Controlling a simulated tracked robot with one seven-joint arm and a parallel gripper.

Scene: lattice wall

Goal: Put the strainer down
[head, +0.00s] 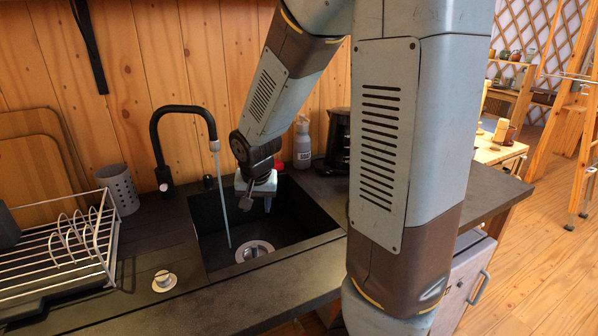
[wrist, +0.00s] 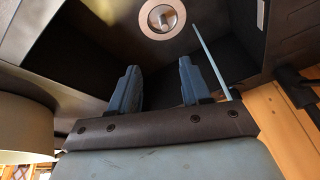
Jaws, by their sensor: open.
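The round metal strainer (head: 254,250) sits at the drain in the floor of the black sink (head: 315,222). In the wrist view the strainer (wrist: 162,18) shows as a pale ring with a small raised centre, beyond the fingertips. I cannot tell how deep it sits. My gripper (head: 257,204) hangs over the back part of the sink, pointing down, apart from the strainer. In the wrist view my gripper (wrist: 157,72) has its two blue-grey fingers spread with nothing between them.
A black faucet (head: 156,135) runs a thin blue water stream (head: 222,195) into the sink, left of my gripper. A round metal knob (head: 164,281) is on the front counter. A wire dish rack (head: 75,245) and grey holder (head: 118,190) stand left; a bottle (head: 302,145) stands behind.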

